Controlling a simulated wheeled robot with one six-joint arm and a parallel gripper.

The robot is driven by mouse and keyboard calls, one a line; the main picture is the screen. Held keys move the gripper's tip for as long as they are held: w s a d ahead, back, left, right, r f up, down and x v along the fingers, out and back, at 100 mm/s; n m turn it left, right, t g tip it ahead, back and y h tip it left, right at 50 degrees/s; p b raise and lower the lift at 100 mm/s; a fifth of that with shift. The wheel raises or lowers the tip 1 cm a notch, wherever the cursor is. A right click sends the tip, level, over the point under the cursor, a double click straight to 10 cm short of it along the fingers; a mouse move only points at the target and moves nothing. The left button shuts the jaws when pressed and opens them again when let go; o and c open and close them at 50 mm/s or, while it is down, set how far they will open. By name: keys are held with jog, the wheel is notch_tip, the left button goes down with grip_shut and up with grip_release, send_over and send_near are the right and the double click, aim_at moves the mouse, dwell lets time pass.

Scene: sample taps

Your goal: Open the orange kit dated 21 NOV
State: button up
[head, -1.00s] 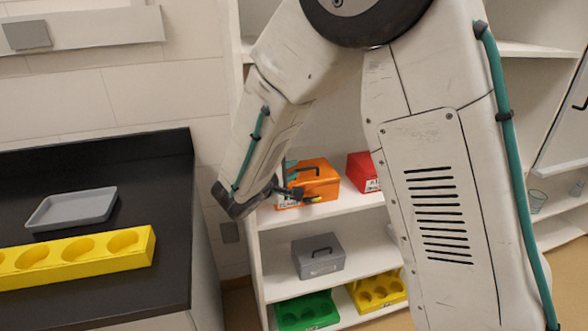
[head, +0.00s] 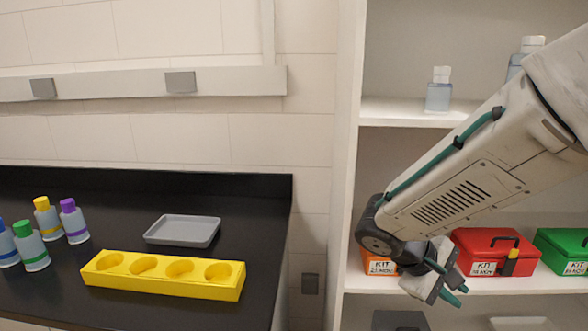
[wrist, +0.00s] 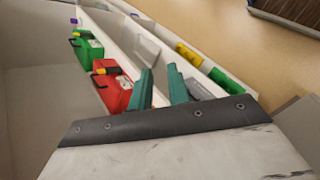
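The orange kit (head: 368,257) sits on the middle shelf at the left end of the rack in the head view. Its front label is partly visible and seems to read 21 NOV. My arm covers much of the kit, including its handle and latch. My gripper (head: 456,282) is in front of the shelf, to the right of the orange kit and before the red kit (head: 486,250). In the wrist view, my gripper (wrist: 160,82) has its two teal fingers apart with nothing between them. The orange kit is not seen there.
A green kit (head: 562,251) stands right of the red one. Bottles stand on the shelf above. The dark counter at left holds a yellow rack (head: 160,285), a grey tray (head: 183,230) and several capped bottles. A grey box (head: 400,321) is on the shelf below.

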jog(key=s+a+r+m+y, duration=0.2)
jog(key=s+r+y, duration=0.1)
jog(key=s, duration=0.4)
jog(key=s+a+r+m+y, duration=0.1)
jog(key=s+r+m+y, duration=0.2)
jog(key=s+y, duration=0.2)
jog(key=shift+s+a+y, duration=0.35)
jog(key=shift+s+y, duration=0.05)
jog(key=shift+s, duration=0.85)
jog(key=shift+s+d+r+m+t+y, duration=0.15)
jog(key=shift+s+r+m+t, duration=0.1)
jog(key=shift+s+r+t, duration=0.25)
jog(key=shift+s+d+r+m+t+y, duration=0.15)
jog(key=shift+s+r+m+t, duration=0.15)
jog(key=shift+r, duration=0.25)
jog(key=shift+c, duration=0.4)
jog(key=shift+s+r, duration=0.1)
jog(key=shift+r, duration=0.05)
grip_shut()
jog(key=shift+d, duration=0.15)
